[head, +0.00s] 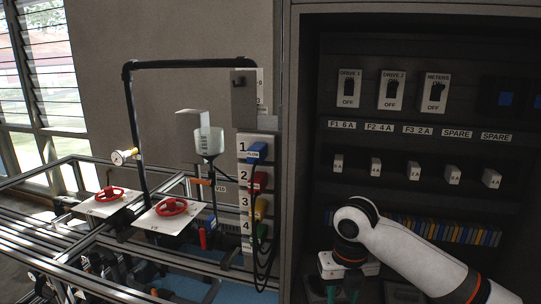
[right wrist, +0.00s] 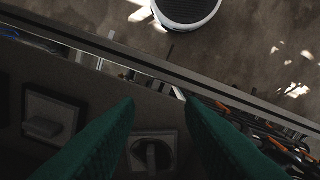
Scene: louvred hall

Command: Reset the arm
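My right arm (head: 410,255) comes in from the lower right of the head view, in front of the open dark cabinet (head: 292,150). Its gripper (head: 343,292) hangs at the bottom edge, below the row of coloured modules, with its lower end cut off. In the right wrist view the two green fingers of the right gripper (right wrist: 160,100) stand apart with nothing between them. A rotary knob (right wrist: 152,155) on a dark panel shows behind the gap, and a switch (right wrist: 45,122) lies left of the fingers. My left gripper is not in view.
Three switches, including the METERS switch (head: 434,93), sit above a row of small fuse blocks (head: 413,170). Left stands a metal frame rig with red handwheels (head: 171,206), a pressure gauge (head: 121,157) and a numbered strip (head: 244,203) with coloured plugs. A black pipe arches above.

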